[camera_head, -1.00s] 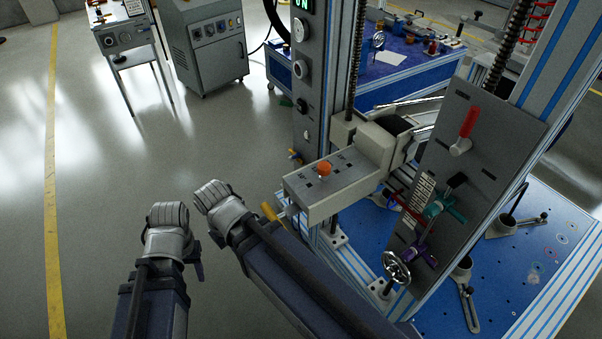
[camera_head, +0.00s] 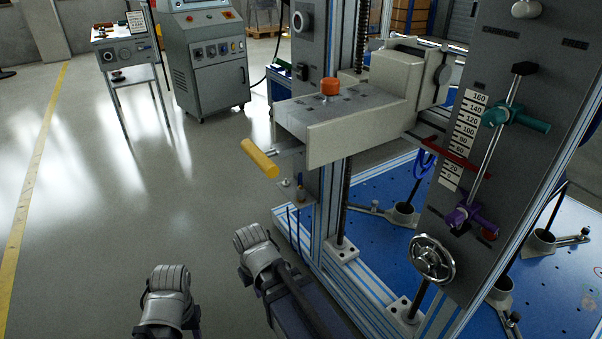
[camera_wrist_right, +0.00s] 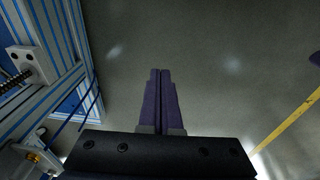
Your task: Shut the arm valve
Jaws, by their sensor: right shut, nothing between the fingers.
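A yellow handle (camera_head: 259,158) sticks out to the left beneath the near end of the grey arm-like box (camera_head: 350,130); I take it to be the arm valve. It slants down to the right, and part of its mount is hidden under the box. My right gripper (camera_wrist_right: 160,72) is shut and empty, its dark purple fingers together above bare floor. In the head view the right wrist (camera_head: 260,255) is below the handle, apart from it. My left wrist (camera_head: 167,295) is lower left; its fingers cannot be made out.
An orange knob (camera_head: 330,87) tops the box. The upright frame, a grey panel (camera_head: 500,60) with purple and teal clamps, and a handwheel (camera_head: 432,258) stand to the right. A cabinet (camera_head: 205,60) is behind. The floor to the left is clear.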

